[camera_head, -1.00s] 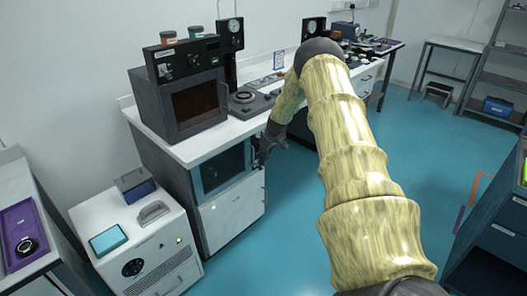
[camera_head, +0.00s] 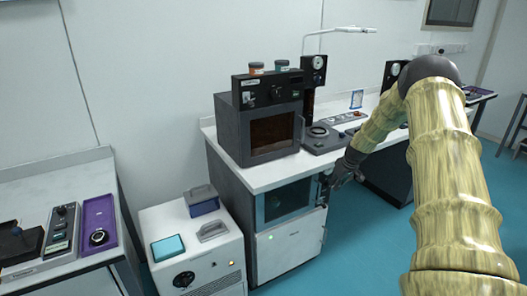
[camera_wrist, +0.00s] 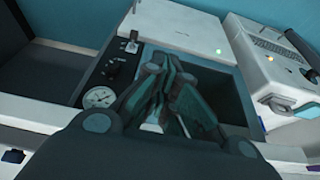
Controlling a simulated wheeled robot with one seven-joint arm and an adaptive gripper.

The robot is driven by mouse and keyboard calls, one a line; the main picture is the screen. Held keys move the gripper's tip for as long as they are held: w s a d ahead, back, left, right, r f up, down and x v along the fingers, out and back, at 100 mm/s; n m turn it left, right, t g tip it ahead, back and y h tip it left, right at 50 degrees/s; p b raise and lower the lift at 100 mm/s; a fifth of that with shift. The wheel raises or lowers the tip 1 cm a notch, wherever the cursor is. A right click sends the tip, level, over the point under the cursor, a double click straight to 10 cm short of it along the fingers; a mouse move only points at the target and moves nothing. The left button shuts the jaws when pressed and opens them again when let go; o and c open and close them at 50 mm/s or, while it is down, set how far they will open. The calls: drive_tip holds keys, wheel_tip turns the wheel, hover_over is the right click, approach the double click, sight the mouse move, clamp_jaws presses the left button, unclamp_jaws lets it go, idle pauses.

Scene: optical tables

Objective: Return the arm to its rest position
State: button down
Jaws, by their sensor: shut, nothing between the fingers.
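My arm, with a mottled yellow sleeve, reaches in from the right side of the head view and bends down to my gripper (camera_head: 330,186). My gripper is at the front right of the bench, close to the cabinet with a dark window (camera_head: 288,200) under the worktop. In the wrist view my gripper (camera_wrist: 152,125) has its fingers together with nothing held. Behind the fingers are a dark recessed panel, a round gauge (camera_wrist: 99,97) and a black knob. Whether the fingers touch the cabinet cannot be told.
A black oven (camera_head: 262,118) stands on the white worktop. A low white unit (camera_head: 190,245) with a blue box and a teal pad on top is left of the cabinet. A side table with a purple tray (camera_head: 98,222) is further left. Blue floor (camera_head: 350,250) is open at the front right.

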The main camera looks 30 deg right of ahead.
drive_tip(key=shift+a, duration=0.1)
drive_tip(key=s+a+f+g, duration=0.1)
drive_tip(key=s+a+f, duration=0.5)
drive_tip(key=a, duration=0.5)
drive_tip(key=s+a+f+g, duration=0.1)
drive_tip(key=s+a+f, duration=0.3)
drive_tip(key=a+f, duration=0.55)
drive_tip(key=s+a+f, duration=0.5)
drive_tip(key=a, duration=0.8)
drive_tip(key=s+a+f+g, duration=0.1)
drive_tip(key=s+a, duration=0.9)
drive_tip(key=s, duration=0.5)
drive_tip(key=s+a+g, duration=0.1)
drive_tip(key=s+a, duration=0.9)
drive_tip(key=s, duration=0.5)
drive_tip(key=shift+a+f, duration=0.4)
drive_tip(key=shift+a, duration=0.1)
